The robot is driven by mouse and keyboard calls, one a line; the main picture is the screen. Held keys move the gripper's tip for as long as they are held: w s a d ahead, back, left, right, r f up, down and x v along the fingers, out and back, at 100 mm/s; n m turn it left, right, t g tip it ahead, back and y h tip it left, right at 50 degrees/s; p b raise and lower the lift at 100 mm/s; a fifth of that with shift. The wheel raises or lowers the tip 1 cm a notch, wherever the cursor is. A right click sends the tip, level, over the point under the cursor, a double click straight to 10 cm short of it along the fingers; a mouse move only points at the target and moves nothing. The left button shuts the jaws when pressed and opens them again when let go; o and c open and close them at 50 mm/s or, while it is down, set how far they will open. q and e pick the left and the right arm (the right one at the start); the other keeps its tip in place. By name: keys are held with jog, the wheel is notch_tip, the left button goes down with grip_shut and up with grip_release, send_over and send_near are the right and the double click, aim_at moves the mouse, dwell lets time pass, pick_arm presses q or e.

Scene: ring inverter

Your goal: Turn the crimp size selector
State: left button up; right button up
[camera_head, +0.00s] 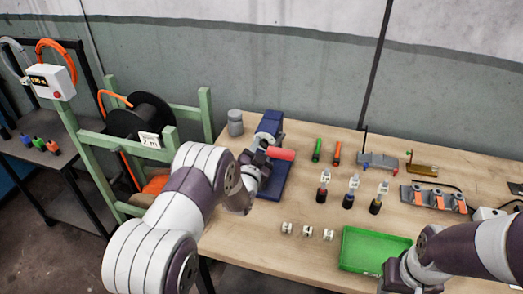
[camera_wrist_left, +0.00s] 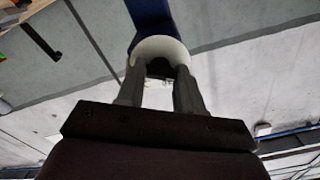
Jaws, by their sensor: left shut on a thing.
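The blue crimp machine (camera_head: 275,180) stands on the wooden table left of its middle, with a red handle (camera_head: 281,153) pointing right. My left gripper (camera_head: 258,158) is at the machine's upper part, partly hidden by my own wrist. In the left wrist view, the two grey fingers (camera_wrist_left: 160,92) are shut on a white round selector knob (camera_wrist_left: 152,46) on the blue body (camera_wrist_left: 152,14). The knob's markings cannot be read. My right arm's end (camera_head: 400,274) is at the lower right, near the green tray; its fingers are not clearly seen.
The green tray (camera_head: 352,250) lies at the table's front. Small white parts (camera_head: 307,231) and several tools (camera_head: 349,190) stand near the middle. A grey cylinder (camera_head: 235,123) stands at the back left corner. A green-framed cable reel (camera_head: 204,115) is left of the table.

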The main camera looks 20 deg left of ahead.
pick_arm(q)
jog(key=shift+f, duration=0.1)
jog(key=o, duration=1)
jog(key=shift+o, duration=0.2)
jog(key=shift+s, duration=0.1)
jog(key=s+b, duration=0.2)
jog(key=s, duration=1)
jog(key=shift+s+a, duration=0.2)
jog(key=shift+s, duration=0.1)
